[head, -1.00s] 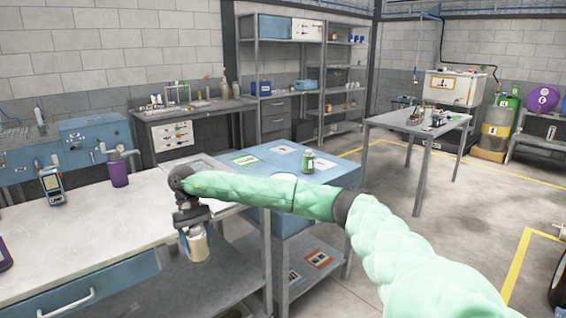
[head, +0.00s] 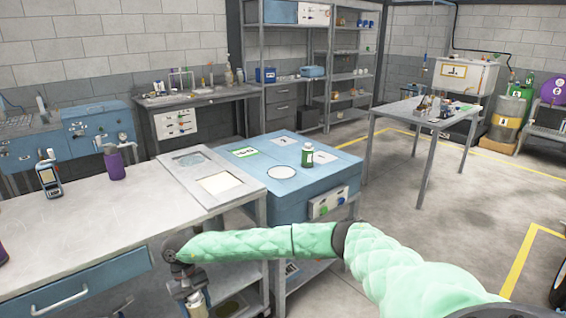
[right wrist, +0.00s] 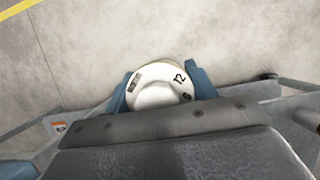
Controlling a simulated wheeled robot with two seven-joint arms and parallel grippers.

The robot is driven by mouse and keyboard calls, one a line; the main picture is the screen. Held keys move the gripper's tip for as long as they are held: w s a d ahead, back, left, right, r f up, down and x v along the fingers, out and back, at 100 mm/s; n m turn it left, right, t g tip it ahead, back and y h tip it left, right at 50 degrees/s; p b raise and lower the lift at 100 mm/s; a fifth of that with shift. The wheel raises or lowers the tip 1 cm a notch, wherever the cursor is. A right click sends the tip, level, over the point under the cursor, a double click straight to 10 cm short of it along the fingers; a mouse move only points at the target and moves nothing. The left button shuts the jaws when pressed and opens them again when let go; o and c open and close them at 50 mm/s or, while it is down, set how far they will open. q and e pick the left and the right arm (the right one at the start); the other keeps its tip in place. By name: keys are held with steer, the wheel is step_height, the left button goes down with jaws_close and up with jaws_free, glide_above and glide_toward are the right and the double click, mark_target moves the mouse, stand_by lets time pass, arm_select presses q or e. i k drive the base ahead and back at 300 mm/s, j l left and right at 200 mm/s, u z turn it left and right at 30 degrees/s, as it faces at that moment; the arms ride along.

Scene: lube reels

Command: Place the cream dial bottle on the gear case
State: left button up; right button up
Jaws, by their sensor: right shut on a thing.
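The cream dial bottle (right wrist: 158,97) is between the blue fingers of my right gripper (right wrist: 160,90) in the right wrist view, its round white top with dark numbers facing the camera. In the head view the bottle (head: 197,303) hangs below my right wrist, partly cut by the bottom edge, in front of the workbench. A blue case (head: 315,195) stands right of the bench, with a white circle, labelled patches and a green bottle on its top; it looks like the gear case. My left gripper is not in view.
The workbench (head: 95,220) holds a purple bottle (head: 114,163), a handheld meter (head: 48,175) and a flat panel (head: 205,178). A green bottle (head: 307,155) takes up part of the case top. A grey table (head: 425,113) stands behind right. Floor to the right is open.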

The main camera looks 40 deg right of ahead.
mark_target(282, 154)
steer(key=l+u, duration=0.1)
steer(key=l, duration=0.45)
steer(key=l+u, duration=0.1)
steer(key=l, duration=0.45)
steer(key=k+l, duration=0.1)
steer(key=l, duration=0.45)
steer(key=l+u, duration=0.15)
steer(key=l, duration=0.45)
steer(key=k+l+u, duration=0.1)
steer(key=l, duration=0.4)
